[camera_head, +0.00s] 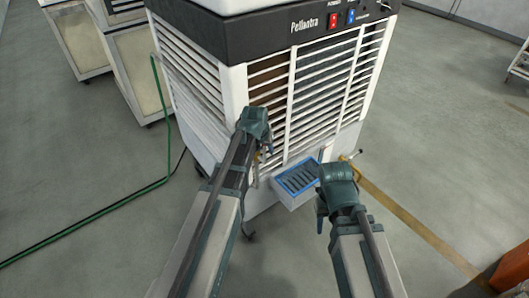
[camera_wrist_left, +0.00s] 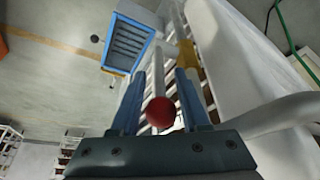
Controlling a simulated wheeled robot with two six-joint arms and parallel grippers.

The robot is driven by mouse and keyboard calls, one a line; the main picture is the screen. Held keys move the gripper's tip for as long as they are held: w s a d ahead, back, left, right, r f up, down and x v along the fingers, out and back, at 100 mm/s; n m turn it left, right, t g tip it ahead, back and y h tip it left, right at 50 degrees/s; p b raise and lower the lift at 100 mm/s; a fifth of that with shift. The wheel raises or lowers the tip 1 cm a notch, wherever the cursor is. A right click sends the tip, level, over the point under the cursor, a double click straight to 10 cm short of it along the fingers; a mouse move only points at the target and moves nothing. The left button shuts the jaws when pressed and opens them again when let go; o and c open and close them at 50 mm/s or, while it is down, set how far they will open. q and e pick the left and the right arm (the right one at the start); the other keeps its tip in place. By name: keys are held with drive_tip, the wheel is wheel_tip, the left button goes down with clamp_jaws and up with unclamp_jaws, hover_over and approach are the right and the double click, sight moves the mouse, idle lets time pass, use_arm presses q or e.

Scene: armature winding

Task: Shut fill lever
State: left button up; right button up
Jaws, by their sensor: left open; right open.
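The fill lever shows in the left wrist view as a pale rod with a red ball knob (camera_wrist_left: 161,111). A brass fitting (camera_wrist_left: 187,54) sits near the rod's far end. My left gripper (camera_wrist_left: 160,100) is open, with one blue finger on each side of the knob and rod; I cannot tell whether either finger touches. In the head view my left gripper (camera_head: 262,156) is at the lower front of the white cooler (camera_head: 236,92), and its wrist hides most of the lever. My right gripper (camera_head: 320,212) is open and empty, low beside the blue-rimmed tray.
The blue-rimmed slotted tray (camera_head: 297,179) juts from the cooler's lower front, between my grippers. It also shows in the wrist view (camera_wrist_left: 127,45). A green hose (camera_head: 118,200) runs along the floor at left. Open floor lies right.

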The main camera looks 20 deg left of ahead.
use_arm(q)
clamp_jaws()
idle(1.4)
